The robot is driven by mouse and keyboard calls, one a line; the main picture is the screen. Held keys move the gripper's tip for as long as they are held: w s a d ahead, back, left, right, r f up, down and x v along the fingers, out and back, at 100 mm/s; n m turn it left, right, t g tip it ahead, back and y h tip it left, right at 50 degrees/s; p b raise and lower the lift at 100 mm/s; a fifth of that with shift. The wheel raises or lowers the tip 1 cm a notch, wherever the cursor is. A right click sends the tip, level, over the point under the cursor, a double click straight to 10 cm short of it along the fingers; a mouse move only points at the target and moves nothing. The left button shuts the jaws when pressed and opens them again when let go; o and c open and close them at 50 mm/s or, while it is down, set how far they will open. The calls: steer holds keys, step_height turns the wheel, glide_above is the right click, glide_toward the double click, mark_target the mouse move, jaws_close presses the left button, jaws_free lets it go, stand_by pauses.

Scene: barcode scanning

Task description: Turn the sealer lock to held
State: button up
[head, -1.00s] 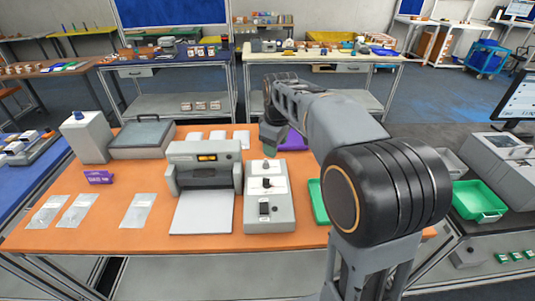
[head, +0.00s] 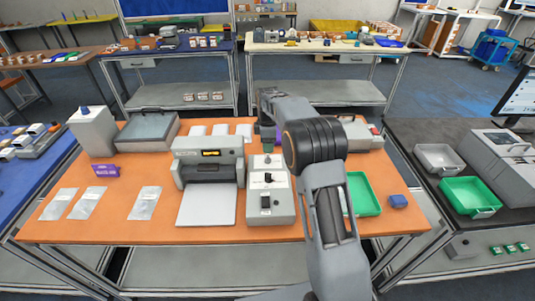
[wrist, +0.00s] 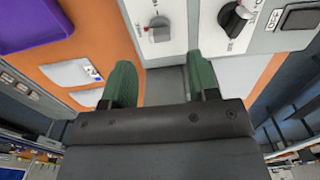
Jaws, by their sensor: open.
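The grey control box (head: 284,208) stands on the orange table, right of the grey sealer machine (head: 208,150). Its top carries a black knob (head: 268,178) and a dark rocker switch (head: 265,202). The wrist view shows a grey knob (wrist: 158,30) on a white plate, and the black knob (wrist: 235,18) beside the rocker switch (wrist: 300,18) marked OFF. The lettering by the grey knob is too small to read. My gripper (wrist: 160,64) is open and empty. Its green fingers point toward the grey knob, apart from it. In the head view my arm partly hides the gripper.
Clear pouches (head: 145,203) and a purple sign (head: 105,170) lie at left. The wrist view shows a purple tray (wrist: 30,22). The orange table front is mostly bare.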

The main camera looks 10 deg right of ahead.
mark_target(268, 155)
steer(key=shift+f+p, duration=0.45)
steer(key=shift+f, duration=2.55)
steer(key=c, duration=0.9)
